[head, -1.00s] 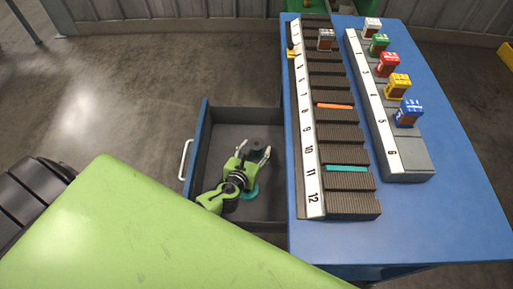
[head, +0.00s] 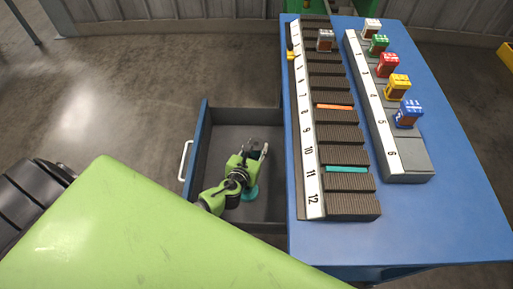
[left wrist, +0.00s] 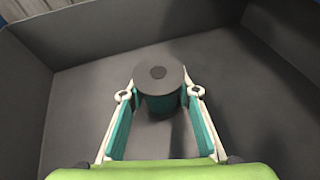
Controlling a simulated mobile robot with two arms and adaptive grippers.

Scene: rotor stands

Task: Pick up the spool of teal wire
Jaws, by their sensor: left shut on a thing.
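The spool (left wrist: 160,104) shows in the left wrist view as teal wire under a round dark grey flange. It sits between the two fingers of my left gripper (left wrist: 158,95), one on each side, and the gripper is shut on it. In the head view my left gripper (head: 255,154) reaches into the open drawer (head: 203,143), and the spool is mostly hidden by it. The spool looks upright; I cannot tell if its base is clear of the drawer floor. My right gripper is not in view.
The drawer walls stand around the gripper, with the blue table (head: 465,190) to the right. On it are a numbered ribbed rack (head: 345,150) and a numbered stand (head: 408,150) with several coloured boxes. A green surface (head: 130,230) fills the lower left.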

